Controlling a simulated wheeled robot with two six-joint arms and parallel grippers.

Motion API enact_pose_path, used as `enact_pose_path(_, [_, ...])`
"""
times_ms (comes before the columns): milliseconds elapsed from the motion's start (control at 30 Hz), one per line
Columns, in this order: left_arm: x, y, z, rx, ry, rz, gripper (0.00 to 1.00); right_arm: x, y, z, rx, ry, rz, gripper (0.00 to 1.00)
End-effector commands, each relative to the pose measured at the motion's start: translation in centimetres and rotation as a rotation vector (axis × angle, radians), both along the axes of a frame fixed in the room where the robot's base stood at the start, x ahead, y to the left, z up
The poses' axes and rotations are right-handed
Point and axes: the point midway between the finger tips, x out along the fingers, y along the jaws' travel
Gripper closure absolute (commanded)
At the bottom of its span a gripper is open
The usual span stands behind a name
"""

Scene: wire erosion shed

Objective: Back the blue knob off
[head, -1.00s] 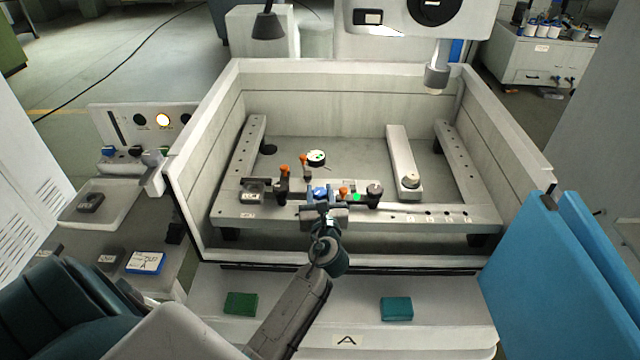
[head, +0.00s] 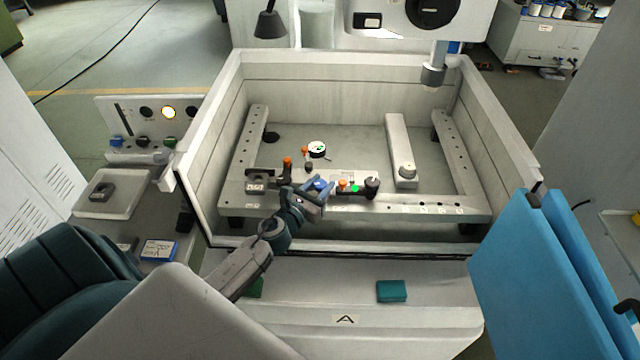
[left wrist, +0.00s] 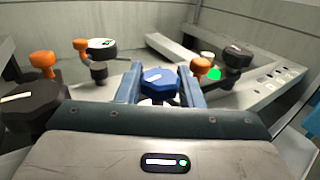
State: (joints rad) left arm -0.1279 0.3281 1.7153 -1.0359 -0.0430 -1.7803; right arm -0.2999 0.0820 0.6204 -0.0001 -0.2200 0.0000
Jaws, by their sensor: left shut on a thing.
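The blue knob (head: 319,183) sits at the front rail of the open tank, near the middle. My left gripper (head: 312,192) reaches in from the lower left with its fingers at the knob. In the left wrist view the blue knob (left wrist: 160,80) lies between the two blue fingers (left wrist: 159,90), one on each side, and they are shut on it. The knob's underside and its mount are hidden by the gripper. My right gripper is not in view.
Orange-topped clamps (head: 287,162) and a black knob (head: 371,184) stand close on either side. A green-lit spot (head: 354,188) is just right of the blue knob. A machine head (head: 433,75) hangs at the back right. Tank walls (head: 345,95) enclose the rails.

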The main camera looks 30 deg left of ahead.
Motion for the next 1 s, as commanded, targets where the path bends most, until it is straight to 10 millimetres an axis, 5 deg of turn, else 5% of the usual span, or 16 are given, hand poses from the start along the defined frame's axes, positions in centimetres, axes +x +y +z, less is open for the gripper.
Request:
enact_pose_path(567, [0.03, 0.01, -0.05, 0.000, 0.001, -0.025, 0.89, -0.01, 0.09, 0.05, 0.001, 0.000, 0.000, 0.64])
enact_pose_path(600, [0.03, 0.01, -0.05, 0.000, 0.001, -0.025, 0.62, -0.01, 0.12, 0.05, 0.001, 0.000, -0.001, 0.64])
enact_pose_path(633, [0.03, 0.01, -0.05, 0.000, 0.001, -0.025, 0.58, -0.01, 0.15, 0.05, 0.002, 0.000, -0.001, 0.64])
enact_pose_path(1000, [-0.50, 0.03, -0.15, 0.001, 0.001, -0.025, 0.58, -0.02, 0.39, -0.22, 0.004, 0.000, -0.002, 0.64])
